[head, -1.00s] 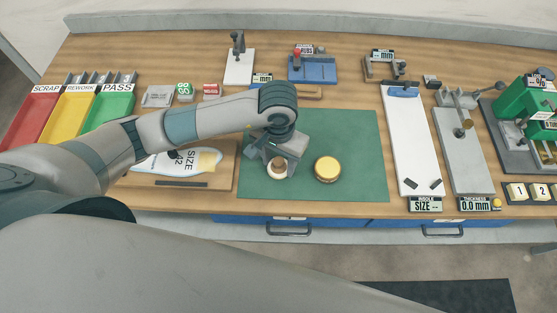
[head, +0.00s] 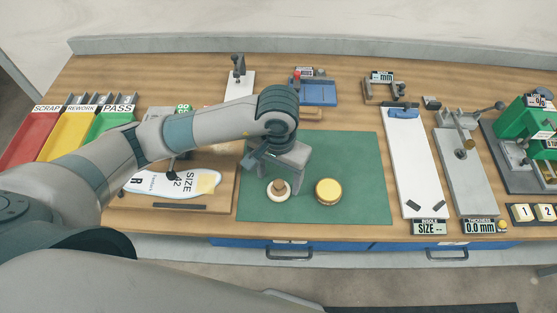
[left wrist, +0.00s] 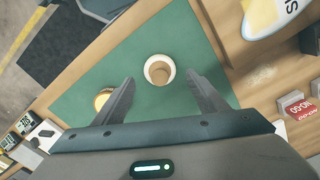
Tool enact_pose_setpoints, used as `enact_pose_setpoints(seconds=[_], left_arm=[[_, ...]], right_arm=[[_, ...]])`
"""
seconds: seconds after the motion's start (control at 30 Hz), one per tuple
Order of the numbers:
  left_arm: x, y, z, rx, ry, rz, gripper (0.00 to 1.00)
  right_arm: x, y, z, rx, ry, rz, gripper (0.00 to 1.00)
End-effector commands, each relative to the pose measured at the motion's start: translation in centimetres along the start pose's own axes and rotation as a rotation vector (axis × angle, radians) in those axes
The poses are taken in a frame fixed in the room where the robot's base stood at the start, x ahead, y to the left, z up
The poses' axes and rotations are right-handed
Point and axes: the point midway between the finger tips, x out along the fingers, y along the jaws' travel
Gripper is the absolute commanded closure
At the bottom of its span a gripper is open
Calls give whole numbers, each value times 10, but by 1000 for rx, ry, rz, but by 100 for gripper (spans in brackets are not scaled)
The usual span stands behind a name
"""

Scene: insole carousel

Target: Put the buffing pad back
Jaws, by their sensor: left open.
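The buffing pad, a pale round disc with a wooden knob (head: 278,190), sits on the green mat (head: 355,160). It also shows in the left wrist view (left wrist: 159,69), seen from above, between and beyond the fingertips. My left gripper (head: 272,167) is open and empty, behind and above the pad in the head view. Its two fingers (left wrist: 162,80) are spread wide in the left wrist view and look clear of the pad. A round yellow-topped tin (head: 328,191) stands on the mat right of the pad. My right gripper is not in view.
A printed insole (head: 150,184) lies on a wooden board left of the mat. Red, yellow and green trays stand far left. Gauges and a white sizing board (head: 411,160) stand behind and right. The mat's right part is bare.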

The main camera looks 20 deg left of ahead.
Motion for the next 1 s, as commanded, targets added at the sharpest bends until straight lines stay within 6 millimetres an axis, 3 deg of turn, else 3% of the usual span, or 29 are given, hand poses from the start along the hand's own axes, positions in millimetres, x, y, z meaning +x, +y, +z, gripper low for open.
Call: enact_pose_setpoints(seconds=[0.07, 0.5, 0.7, 1.0], left_arm=[[-11, 0, -1, 3, 7, -1, 34], [-65, 0, -1, 1, 4, -1, 34], [-78, 0, 0, 1, 2, 0, 34], [-82, 0, 0, 1, 0, 0, 34]], right_arm=[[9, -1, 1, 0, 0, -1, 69], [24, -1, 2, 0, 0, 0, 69], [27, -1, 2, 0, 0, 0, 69], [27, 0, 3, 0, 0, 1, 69]])
